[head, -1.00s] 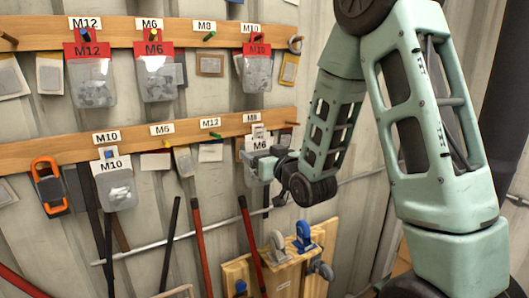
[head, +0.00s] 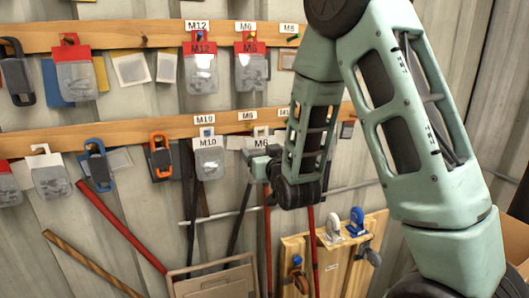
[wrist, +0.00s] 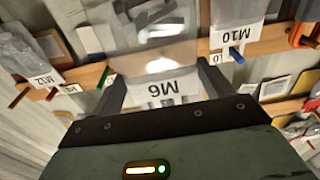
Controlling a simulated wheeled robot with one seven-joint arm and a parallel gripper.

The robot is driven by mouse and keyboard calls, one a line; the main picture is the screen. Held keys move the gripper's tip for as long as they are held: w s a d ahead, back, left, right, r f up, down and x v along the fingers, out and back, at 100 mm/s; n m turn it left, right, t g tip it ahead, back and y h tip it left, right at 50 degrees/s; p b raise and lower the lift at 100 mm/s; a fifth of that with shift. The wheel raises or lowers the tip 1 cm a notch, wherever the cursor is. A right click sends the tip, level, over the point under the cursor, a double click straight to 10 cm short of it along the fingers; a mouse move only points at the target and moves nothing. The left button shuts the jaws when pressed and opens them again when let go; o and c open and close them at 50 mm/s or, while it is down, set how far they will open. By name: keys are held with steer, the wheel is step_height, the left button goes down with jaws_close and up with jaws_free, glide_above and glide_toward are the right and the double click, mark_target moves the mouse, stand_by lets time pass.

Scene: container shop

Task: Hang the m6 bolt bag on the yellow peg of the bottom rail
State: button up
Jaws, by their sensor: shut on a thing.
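The M6 bolt bag, a clear bag with a white M6 header (head: 261,142), is shut in my gripper (head: 262,156) and held in front of the bottom rail (head: 160,132). In the wrist view the bag (wrist: 165,50) shows upside down, with its header (wrist: 160,88) between the two fingers (wrist: 162,80). The bag is near the bottom rail's M6 label (head: 247,115), right of the hanging M10 bag (head: 208,160). I cannot make out the yellow peg; the bag may hide it. My arm covers the rail further right.
The M10 bag hangs on a blue peg (wrist: 236,54), close beside the held bag. An orange carabiner (head: 160,157) and a blue one (head: 97,165) hang further left. The top rail (head: 130,35) holds red-headed M12 (head: 201,72) and M6 (head: 249,72) bags.

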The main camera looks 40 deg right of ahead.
steer(key=f+p+x, duration=0.1)
steer(key=x, duration=0.8)
stand_by(0.8)
steer(key=shift+w+d+f, duration=0.1)
steer(key=shift+w+d, duration=0.05)
steer(key=shift+w, duration=0.05)
stand_by(0.6)
